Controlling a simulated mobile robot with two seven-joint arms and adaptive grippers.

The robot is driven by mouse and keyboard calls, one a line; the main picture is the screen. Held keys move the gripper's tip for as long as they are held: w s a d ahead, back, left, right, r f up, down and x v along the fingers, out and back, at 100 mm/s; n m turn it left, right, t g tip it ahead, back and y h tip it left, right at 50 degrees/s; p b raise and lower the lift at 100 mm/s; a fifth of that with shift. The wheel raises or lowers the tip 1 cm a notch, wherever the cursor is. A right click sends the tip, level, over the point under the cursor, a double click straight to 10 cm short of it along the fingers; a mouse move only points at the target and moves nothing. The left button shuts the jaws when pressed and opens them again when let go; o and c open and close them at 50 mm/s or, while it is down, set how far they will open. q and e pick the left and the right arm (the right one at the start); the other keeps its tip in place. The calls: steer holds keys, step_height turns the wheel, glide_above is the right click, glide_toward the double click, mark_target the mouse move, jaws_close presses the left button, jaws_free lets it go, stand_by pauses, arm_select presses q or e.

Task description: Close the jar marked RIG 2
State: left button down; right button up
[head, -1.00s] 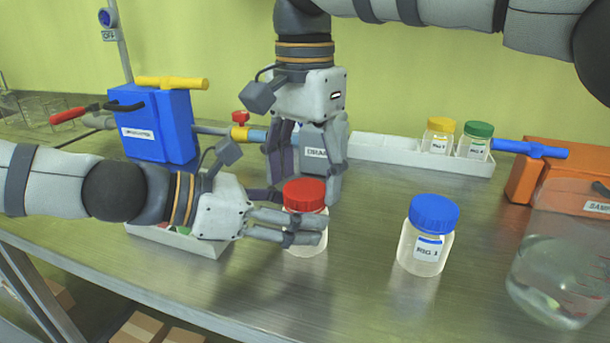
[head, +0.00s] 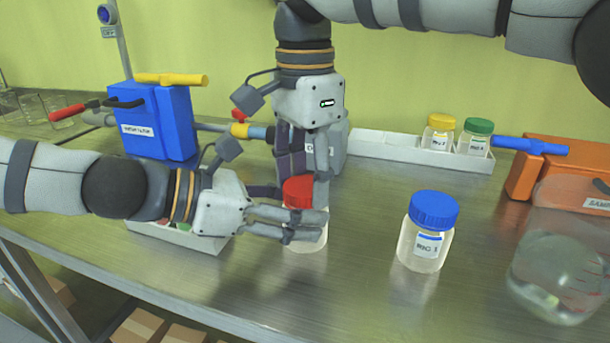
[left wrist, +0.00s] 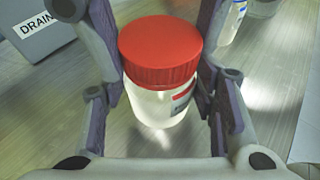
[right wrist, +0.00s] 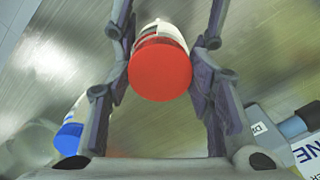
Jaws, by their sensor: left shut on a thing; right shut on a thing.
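A clear jar (head: 312,241) with a red lid (head: 298,188) stands upright near the middle of the bench. The lid sits on the jar's mouth; I cannot tell how tightly. Its label (left wrist: 183,98) is partly covered and unreadable. My left gripper (head: 300,213) comes from the left and is shut around the jar's body; its fingers flank the jar in the left wrist view. My right gripper (head: 306,187) points down from above and is shut on the red lid, which shows between its fingers in the right wrist view (right wrist: 160,70).
A blue-lidded jar (head: 424,243) stands to the right, near a glass vessel (head: 560,275). A white tray (head: 385,155) behind holds yellow- and green-lidded jars. A blue valve box (head: 155,120), a grey drain box and an orange box (head: 540,180) stand around.

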steer(key=o, duration=1.3)
steer(key=shift+r, duration=2.25)
step_height(320, 180, up, 3)
steer(key=n, duration=0.2)
steer(key=shift+f+n, duration=0.1)
steer(key=shift+n, duration=0.2)
steer(key=shift+c, duration=0.4)
steer(key=shift+r+n, duration=0.35)
steer(key=shift+n, duration=0.05)
